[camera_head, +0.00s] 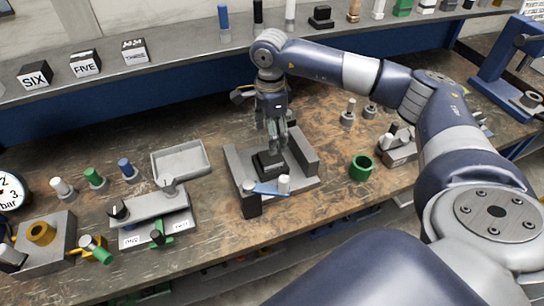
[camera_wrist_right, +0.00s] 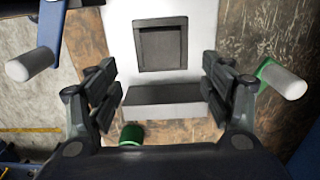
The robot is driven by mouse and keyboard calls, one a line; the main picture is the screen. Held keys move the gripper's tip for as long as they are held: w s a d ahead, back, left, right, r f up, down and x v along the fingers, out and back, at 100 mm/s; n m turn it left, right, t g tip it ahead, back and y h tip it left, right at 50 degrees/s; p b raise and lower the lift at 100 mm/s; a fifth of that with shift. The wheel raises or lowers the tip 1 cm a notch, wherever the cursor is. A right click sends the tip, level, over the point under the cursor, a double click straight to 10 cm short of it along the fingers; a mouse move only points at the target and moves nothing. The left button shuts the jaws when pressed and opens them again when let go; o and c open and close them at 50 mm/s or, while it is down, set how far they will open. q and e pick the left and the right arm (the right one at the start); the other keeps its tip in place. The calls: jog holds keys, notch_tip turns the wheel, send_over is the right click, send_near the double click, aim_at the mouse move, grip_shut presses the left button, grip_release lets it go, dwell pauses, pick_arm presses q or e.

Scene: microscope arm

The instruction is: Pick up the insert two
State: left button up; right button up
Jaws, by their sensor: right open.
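A grey fixture block (camera_head: 308,165) with raised sides stands on the bench in the middle of the head view. A small dark square piece (camera_head: 268,163) sits in it, and in the right wrist view a dark square (camera_wrist_right: 162,46) shows on the light fixture. I cannot read a number on it, so I cannot tell if it is insert two. My right gripper (camera_head: 275,138) points down just above this piece. Its two fingers (camera_wrist_right: 162,92) are spread wide with nothing between them. My left gripper is not in view.
A blue lever with a white knob (camera_head: 283,182) crosses the fixture's front. A green ring (camera_head: 361,168) stands to the right, and a grey tray (camera_head: 181,160) to the left.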

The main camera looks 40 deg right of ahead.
aim_at(270, 157)
notch_tip(270, 157, down, 2)
jog(key=shift+a+f+p, duration=0.1)
jog(key=shift+a+p, duration=0.05)
jog(key=shift+p, duration=0.15)
jog(key=shift+f, duration=0.3)
notch_tip(270, 157, down, 5)
jog(key=p, duration=0.3)
jog(key=shift+w+r, duration=0.1)
jog(key=shift+r, duration=0.05)
jog(key=shift+f, duration=0.3)
jog(key=shift+c, duration=0.8)
grip_shut()
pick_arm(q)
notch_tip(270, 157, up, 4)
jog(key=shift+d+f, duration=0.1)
pick_arm(e)
jog(key=shift+w+r, duration=0.1)
jog(key=shift+w, duration=0.05)
